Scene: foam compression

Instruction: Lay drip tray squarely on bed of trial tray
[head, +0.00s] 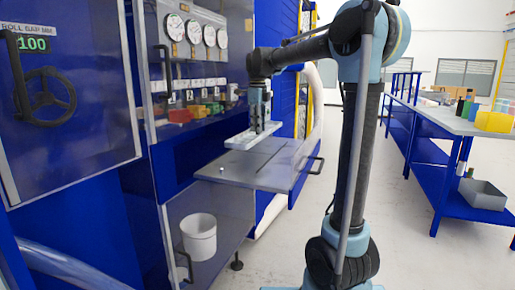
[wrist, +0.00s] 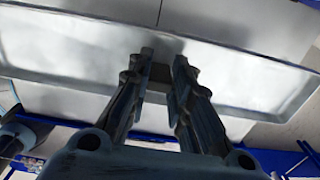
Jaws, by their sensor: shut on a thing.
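The drip tray (head: 238,143) is a pale, shallow, long tray with a raised rim. My gripper (head: 259,128) points down and is shut on a small grey grip part at its middle. In the wrist view both fingers (wrist: 163,60) close on that part, and the drip tray (wrist: 75,62) spans the picture. The trial tray (head: 245,178) is a flat grey pull-out shelf with a dark seam. The drip tray appears over its back part; I cannot tell whether they touch. The trial tray's bed (wrist: 110,8) also shows beyond the drip tray's rim in the wrist view.
The blue machine front with gauges (head: 192,32) and small coloured blocks (head: 180,115) stands behind. A white bucket (head: 199,237) sits below. The trial tray's front is nearly clear, with a small knob (head: 221,169).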

